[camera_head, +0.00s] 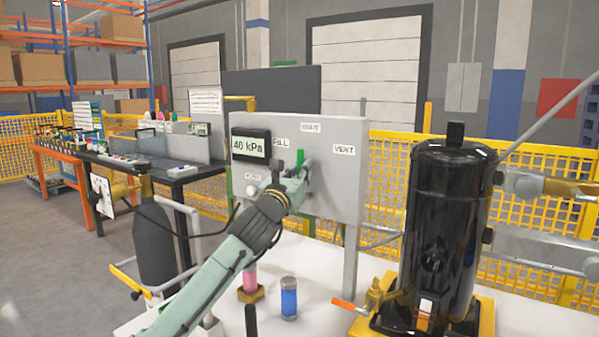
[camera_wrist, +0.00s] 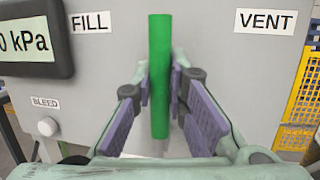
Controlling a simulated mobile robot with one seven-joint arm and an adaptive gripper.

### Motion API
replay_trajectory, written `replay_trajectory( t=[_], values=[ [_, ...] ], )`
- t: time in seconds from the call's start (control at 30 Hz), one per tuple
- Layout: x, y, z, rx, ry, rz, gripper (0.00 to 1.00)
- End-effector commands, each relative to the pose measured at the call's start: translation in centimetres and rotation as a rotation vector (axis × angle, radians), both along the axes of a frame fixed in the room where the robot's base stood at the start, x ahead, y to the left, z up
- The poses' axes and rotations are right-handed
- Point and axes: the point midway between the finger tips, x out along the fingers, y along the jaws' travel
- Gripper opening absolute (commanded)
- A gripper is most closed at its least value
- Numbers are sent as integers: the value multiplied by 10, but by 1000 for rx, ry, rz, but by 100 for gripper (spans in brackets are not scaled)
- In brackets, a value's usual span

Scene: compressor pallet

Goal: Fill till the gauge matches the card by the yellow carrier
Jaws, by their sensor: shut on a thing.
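The gauge (camera_head: 250,146) on the grey panel (camera_head: 334,190) reads 40 kPa; its right end shows in the wrist view (camera_wrist: 32,42). The green valve handle (camera_wrist: 159,75) stands upright between the FILL label (camera_wrist: 91,23) on the left and the VENT label (camera_wrist: 266,20) on the right. My gripper (camera_wrist: 160,85) is shut on the green handle, one finger at each side. The handle also shows small in the head view (camera_head: 299,161). I cannot tell which card belongs to a yellow carrier, nor read its value.
A white BLEED button (camera_wrist: 47,126) is at the panel's lower left. A black compressor tank (camera_head: 447,230) stands on a yellow base at right. A dark gas bottle (camera_head: 155,250) is at left.

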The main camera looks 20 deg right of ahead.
Motion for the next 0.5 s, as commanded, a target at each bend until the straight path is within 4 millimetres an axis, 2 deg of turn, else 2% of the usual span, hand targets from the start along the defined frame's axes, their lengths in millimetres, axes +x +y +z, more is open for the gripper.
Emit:
replay_trajectory(
  t=[0.23,0.27,0.5],
  values=[
    [0,0,0,-1,0,-1,0],
    [0,0,0,-1,0,-1,15],
    [0,0,0,-1,1,0,31]
  ],
)
